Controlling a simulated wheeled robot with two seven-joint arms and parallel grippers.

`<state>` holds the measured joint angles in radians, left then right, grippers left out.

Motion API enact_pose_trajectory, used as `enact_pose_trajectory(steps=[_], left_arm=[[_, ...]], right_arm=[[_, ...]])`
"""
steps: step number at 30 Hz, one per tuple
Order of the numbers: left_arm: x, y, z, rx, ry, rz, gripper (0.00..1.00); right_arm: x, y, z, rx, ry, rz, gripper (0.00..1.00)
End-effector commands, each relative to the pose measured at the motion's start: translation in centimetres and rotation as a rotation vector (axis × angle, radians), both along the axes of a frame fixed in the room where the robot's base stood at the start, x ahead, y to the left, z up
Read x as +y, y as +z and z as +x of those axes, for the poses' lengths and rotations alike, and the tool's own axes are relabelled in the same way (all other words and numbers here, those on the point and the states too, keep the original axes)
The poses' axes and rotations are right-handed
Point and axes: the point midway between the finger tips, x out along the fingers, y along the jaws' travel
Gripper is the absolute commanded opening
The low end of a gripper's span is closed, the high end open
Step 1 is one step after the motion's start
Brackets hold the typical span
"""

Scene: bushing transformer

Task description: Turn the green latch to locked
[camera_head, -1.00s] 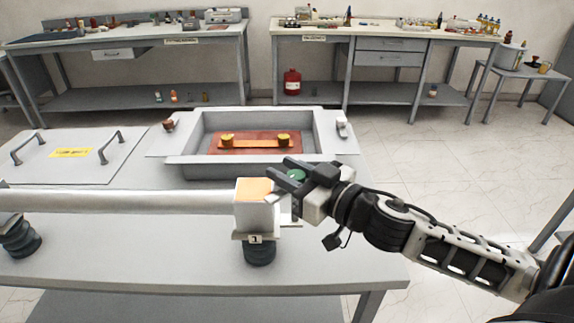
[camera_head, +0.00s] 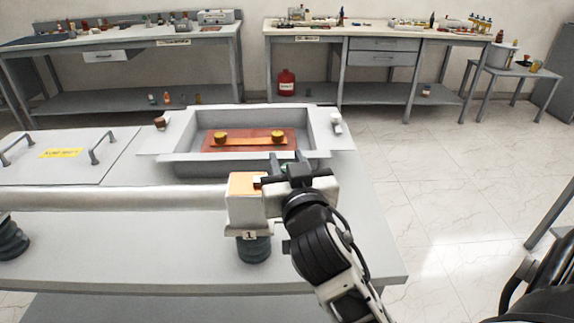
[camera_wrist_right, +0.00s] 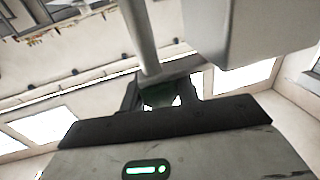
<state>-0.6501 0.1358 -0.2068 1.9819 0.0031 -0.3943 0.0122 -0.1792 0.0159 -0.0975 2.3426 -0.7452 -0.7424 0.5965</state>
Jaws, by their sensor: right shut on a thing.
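The green latch shows as a small dark green piece (camera_wrist_right: 158,95) between my fingers in the right wrist view. In the head view only a sliver of green shows, mostly hidden by the gripper. My right gripper (camera_head: 287,168) is shut on the green latch, just right of the white block with the orange top (camera_head: 247,187) marked 1. The lock position of the latch cannot be read from these views. My left gripper is not in view.
A grey open tray (camera_head: 172,160) with a copper plate (camera_head: 250,140) inside lies behind the gripper. A long white tube (camera_head: 120,198) runs left from the block. A handled cover (camera_head: 60,170) lies at left. The table's right front (camera_head: 370,250) is clear.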

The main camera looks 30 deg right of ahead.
Motion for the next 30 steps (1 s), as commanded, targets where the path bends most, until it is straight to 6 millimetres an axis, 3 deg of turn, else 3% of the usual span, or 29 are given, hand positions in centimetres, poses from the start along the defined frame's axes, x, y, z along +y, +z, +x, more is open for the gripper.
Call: enact_pose_trajectory(steps=[14,15,17,30], left_arm=[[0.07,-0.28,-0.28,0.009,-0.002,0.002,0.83],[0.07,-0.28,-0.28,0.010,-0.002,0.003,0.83],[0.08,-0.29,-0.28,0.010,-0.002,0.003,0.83],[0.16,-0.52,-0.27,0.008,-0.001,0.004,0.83]], right_arm=[[-0.06,0.21,0.01,-0.006,-0.016,-0.004,0.08],[-0.06,0.21,0.01,-0.006,-0.016,-0.004,0.34],[-0.06,0.21,0.01,-0.006,-0.016,-0.004,0.51],[0.53,-0.02,-0.27,-0.003,-0.011,0.001,0.53]])
